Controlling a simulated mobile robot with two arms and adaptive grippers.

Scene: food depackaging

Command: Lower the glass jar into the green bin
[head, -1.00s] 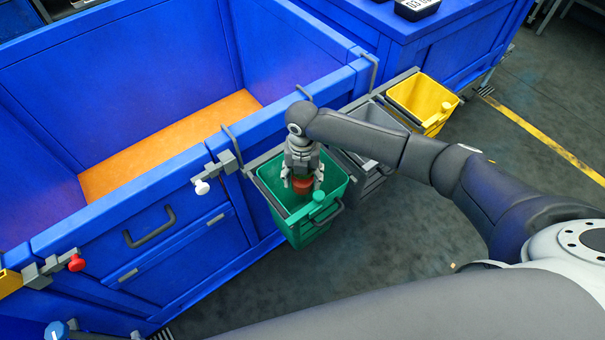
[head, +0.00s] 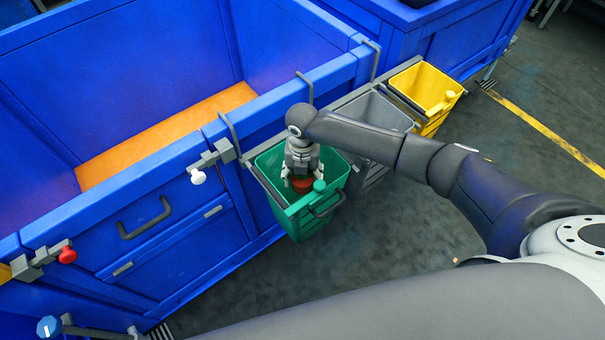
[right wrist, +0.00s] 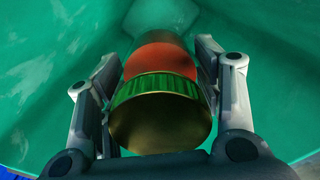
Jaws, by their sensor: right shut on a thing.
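The glass jar (right wrist: 160,124) has a gold lid with a green-tinted ridged rim and reddish contents. In the head view only a red part of the jar (head: 303,186) shows below my right gripper. My right gripper (head: 301,184) is shut on the jar, with one finger on each side, and points down inside the mouth of the green bin (head: 318,212). In the right wrist view green bin walls (right wrist: 55,45) surround the jar and the fingers. The jar's far end and any contact with the bin floor cannot be made out. My left gripper is not in view.
The green bin hangs on a rail beside a grey bin (head: 377,112) and a yellow bin (head: 426,88). A blue walled workstation (head: 130,215) with an orange floor (head: 165,135) stands at the left. Dark open floor (head: 400,230) lies in front of the bins.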

